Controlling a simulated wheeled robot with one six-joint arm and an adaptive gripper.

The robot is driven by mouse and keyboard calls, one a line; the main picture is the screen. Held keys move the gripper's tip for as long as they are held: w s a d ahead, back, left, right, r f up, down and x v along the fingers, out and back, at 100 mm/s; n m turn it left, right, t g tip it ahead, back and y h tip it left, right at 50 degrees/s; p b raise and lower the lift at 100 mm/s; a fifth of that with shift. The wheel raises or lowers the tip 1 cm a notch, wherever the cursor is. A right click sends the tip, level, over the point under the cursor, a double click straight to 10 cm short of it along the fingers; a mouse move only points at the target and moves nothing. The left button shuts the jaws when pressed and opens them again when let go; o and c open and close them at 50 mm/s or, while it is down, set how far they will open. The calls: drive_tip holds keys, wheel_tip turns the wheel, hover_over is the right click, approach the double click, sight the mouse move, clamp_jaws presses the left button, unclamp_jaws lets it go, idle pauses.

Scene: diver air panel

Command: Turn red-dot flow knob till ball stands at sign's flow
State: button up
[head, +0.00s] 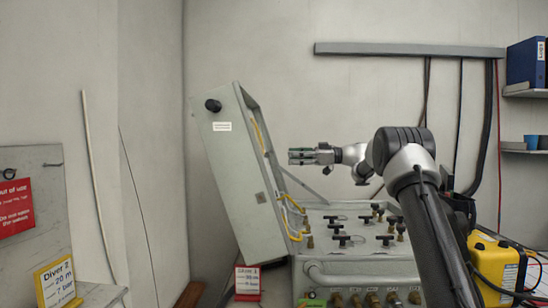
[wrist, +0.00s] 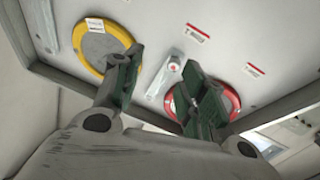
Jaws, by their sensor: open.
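The wrist view looks at a pale panel face (wrist: 140,18) with a yellow-ringed round gauge (wrist: 80,38) on the left and a red-ringed round gauge (wrist: 230,97) on the right. Between them is a pale slanting tube-like part (wrist: 157,84) with a small light knob (wrist: 174,65) bearing a reddish mark at its upper end. My gripper (wrist: 165,62) is open, its fingers either side of that knob in the picture; contact cannot be told. In the head view my gripper (head: 291,156) is right of the tilted panel box (head: 235,175). No ball or scale is readable.
A red-edged Diver 1 sign (head: 247,280) and a yellow Diver 2 sign (head: 57,283), reading 20 m and 7 bar, stand low. A valve bench (head: 350,270) lies below my arm. A yellow case (head: 495,270) is at right. Yellow hoses (head: 290,215) hang beside the box.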

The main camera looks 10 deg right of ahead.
sight(267, 156)
drive_tip(key=a+g, duration=0.1)
drive_tip(key=a, duration=0.7)
drive_tip(key=shift+a+r+y, duration=0.15)
drive_tip(key=shift+r+y, duration=0.05)
drive_tip(key=shift+y, duration=0.2)
drive_tip(key=shift+c, duration=0.4)
